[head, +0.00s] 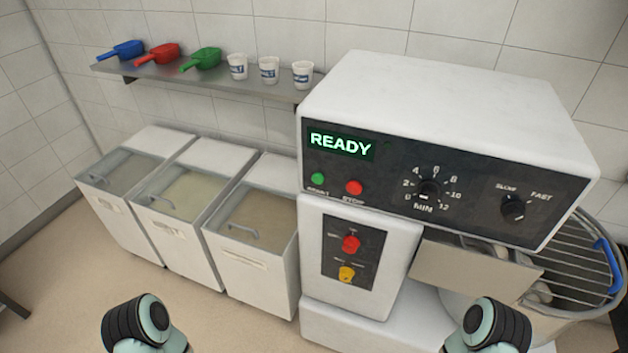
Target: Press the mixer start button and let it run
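The mixer (440,110) stands at the right with a white head and a dark control panel (400,195). Its display (340,144) reads READY in green. The green start button (317,179) is at the panel's lower left, with the red stop button (354,188) to its right. A timer dial (429,190) and a slow/fast knob (513,208) sit further right. The bowl (570,312) is partly seen behind a wire guard (575,260). Parts of my two arms show at the bottom edge, below the panel and apart from it. Neither gripper's fingers are visible.
Several lidded bins (250,262) stand left of the mixer. A wall shelf (185,78) above them holds scoops and cups. Space before the panel looks clear.

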